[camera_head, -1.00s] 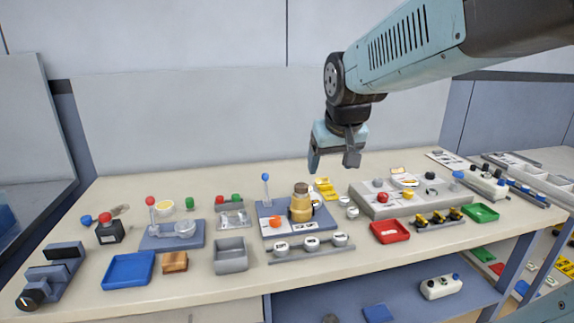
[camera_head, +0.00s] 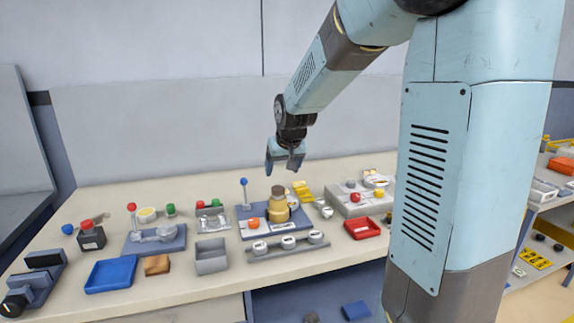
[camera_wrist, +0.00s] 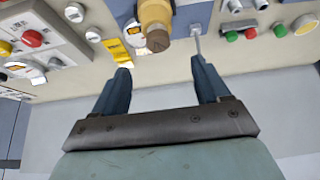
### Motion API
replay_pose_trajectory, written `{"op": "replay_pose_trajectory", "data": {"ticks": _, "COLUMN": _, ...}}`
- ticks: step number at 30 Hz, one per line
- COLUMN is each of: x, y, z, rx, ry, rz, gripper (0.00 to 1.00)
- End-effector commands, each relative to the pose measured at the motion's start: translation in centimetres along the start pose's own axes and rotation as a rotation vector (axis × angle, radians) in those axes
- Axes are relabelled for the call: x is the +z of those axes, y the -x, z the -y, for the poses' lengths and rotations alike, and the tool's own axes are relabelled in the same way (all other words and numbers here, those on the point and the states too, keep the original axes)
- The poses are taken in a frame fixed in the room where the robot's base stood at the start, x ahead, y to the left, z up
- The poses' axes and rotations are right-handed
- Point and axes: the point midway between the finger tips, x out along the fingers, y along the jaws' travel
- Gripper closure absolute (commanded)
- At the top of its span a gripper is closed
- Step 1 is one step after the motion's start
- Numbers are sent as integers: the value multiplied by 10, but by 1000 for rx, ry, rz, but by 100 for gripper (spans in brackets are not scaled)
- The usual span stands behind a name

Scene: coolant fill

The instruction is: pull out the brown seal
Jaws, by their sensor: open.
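The brown seal (camera_head: 278,190) caps the neck of a yellow-tan vessel (camera_head: 277,209) that stands upright on a blue plate (camera_head: 245,232) mid-table. My gripper (camera_head: 284,170) hangs above and slightly behind the vessel, jaws pointing down, empty and apart from it. In the wrist view the seal (camera_wrist: 158,40) shows at the top, just beyond the gap between my two spread fingers (camera_wrist: 161,72). The vessel body (camera_wrist: 154,12) is cut off by the top edge there.
A blue-knobbed lever (camera_head: 243,183) stands close left of the vessel; its rod (camera_wrist: 197,40) shows near one finger in the wrist view. A grey box (camera_head: 211,257), blue tray (camera_head: 110,274) and red tray (camera_head: 362,228) stand around.

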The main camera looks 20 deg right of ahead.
Motion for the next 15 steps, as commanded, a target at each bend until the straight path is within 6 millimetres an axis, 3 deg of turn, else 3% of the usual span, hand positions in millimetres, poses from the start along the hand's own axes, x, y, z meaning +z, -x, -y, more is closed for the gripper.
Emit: {"op": "replay_pose_trajectory", "data": {"ticks": 15, "x": 1, "y": -76, "z": -5, "rx": 2, "ry": -6, "rz": 3, "gripper": 25}}
